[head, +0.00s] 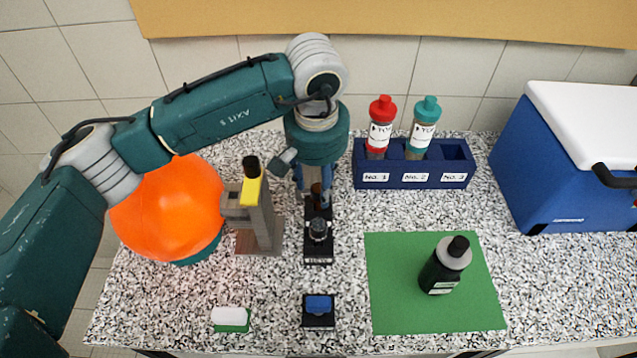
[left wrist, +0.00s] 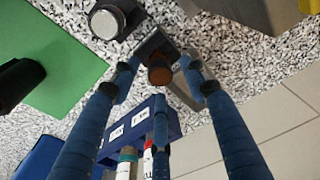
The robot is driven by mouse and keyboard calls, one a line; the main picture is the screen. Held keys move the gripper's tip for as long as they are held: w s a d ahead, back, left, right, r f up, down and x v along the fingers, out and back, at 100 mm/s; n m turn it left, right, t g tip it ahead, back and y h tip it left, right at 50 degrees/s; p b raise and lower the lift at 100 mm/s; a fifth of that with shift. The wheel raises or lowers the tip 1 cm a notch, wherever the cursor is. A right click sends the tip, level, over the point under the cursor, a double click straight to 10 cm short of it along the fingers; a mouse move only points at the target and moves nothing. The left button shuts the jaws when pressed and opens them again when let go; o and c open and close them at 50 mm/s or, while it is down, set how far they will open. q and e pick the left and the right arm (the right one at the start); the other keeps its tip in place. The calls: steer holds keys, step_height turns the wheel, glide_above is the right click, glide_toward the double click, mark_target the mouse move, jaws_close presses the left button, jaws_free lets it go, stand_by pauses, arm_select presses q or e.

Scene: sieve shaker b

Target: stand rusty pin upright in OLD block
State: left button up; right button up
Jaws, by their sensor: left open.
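The rusty brown pin (head: 317,196) appears to stand upright at the far end of the dark block area; its round top shows in the left wrist view (left wrist: 160,74). My left gripper (head: 313,183) points down over it. Its blue fingers (left wrist: 160,92) are open and spread around the pin, with gaps visible. A dark block (left wrist: 155,44) lies beneath the pin. A silver-topped pin (head: 318,230) stands just nearer, on a black labelled block (head: 318,260). The label is too small to read, so I cannot tell which block is OLD. My right gripper is not in view.
A grey stand (head: 262,215) and orange dome (head: 170,212) are left. A blue rack (head: 412,181) with two bottles is behind right. A dark bottle (head: 445,265) stands on a green mat (head: 390,310). A small blue-topped block (head: 319,304) is in front.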

arm_select(q)
step_height(320, 180, up, 11)
steer(key=s+b, duration=0.1)
steer(key=b, duration=0.1)
steer(key=shift+s, duration=0.2)
stand_by(0.4)
